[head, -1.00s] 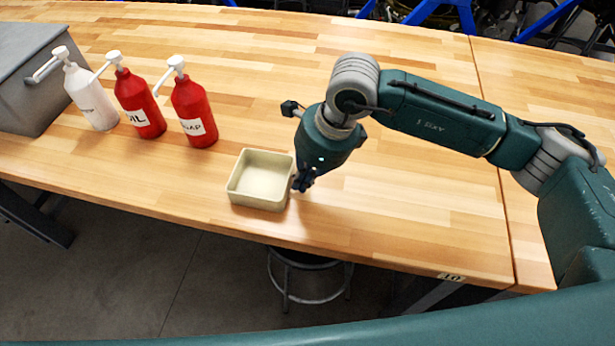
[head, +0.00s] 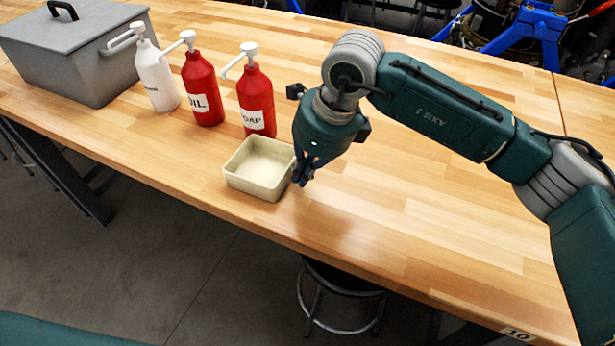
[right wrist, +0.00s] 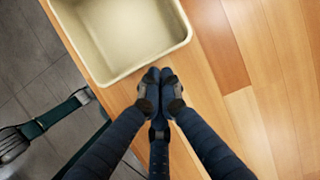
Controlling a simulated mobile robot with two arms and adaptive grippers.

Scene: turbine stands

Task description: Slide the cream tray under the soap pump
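The cream tray (head: 256,187) is a square open box on the wooden bench near its front edge. The soap pump (head: 255,101) is a red bottle with a white pump head, its nozzle pointing left. The tray sits just in front of its base; whether they touch I cannot tell. My right gripper (head: 302,176) is at the tray's right side, pointing down. In the right wrist view the fingertips (right wrist: 160,78) are together just outside the tray's rim (right wrist: 148,62), with nothing visible between them. Contact with the wall is unclear. My left gripper is not in view.
A red oil pump (head: 203,92) and a white pump bottle (head: 157,78) stand left of the soap pump. A grey lidded box (head: 75,55) is at the far left. A stool (head: 340,300) is below the bench. The bench right of my gripper is clear.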

